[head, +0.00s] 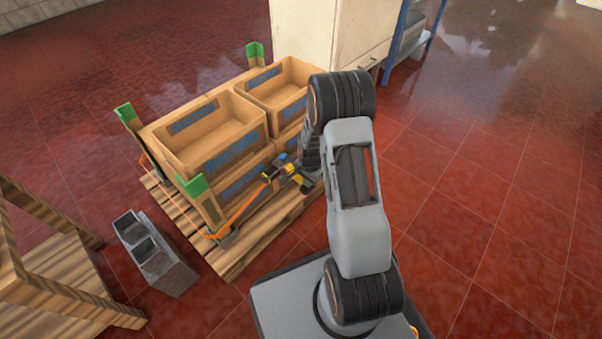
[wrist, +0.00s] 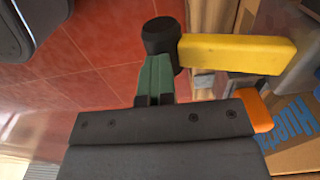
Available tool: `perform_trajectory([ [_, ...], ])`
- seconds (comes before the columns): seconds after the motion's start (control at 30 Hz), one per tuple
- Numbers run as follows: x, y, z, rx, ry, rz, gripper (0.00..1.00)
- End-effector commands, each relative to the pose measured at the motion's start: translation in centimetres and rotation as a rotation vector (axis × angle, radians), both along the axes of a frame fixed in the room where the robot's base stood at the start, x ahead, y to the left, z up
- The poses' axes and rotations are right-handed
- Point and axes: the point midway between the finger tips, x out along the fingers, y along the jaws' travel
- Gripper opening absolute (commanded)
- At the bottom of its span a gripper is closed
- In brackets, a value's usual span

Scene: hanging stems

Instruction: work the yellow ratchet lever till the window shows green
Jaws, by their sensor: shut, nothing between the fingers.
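The yellow lever (wrist: 240,52) reaches across the upper right of the wrist view, with a thick black knob (wrist: 160,35) at its left end. My gripper (wrist: 155,62) has its green fingers shut together with nothing between them. The fingertips are right by the knob, just below it in the picture; I cannot tell whether they touch. In the head view the arm reaches to the front of the strapped crates, where the ratchet is small and partly covered by my arm. The indicator window cannot be made out in either view.
Wooden crates (head: 210,148) with blue labels stand stacked on a pallet (head: 183,220), with green corner guards (head: 196,186) and an orange strap (head: 245,209). A grey block (head: 155,255) and a wooden table (head: 60,270) are at left. Red floor is clear at right.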

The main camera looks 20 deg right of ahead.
Motion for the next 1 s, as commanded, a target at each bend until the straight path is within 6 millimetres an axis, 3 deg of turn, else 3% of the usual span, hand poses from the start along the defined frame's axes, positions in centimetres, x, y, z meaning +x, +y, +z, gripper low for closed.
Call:
perform_trajectory([
  [0.53, -0.1, 0.0, -0.1, 0.0, 0.002, 0.0, 0.0],
  [1.0, 0.5, 0.3, -1.5, 0.0, 0.0, 0.0, 0.0],
])
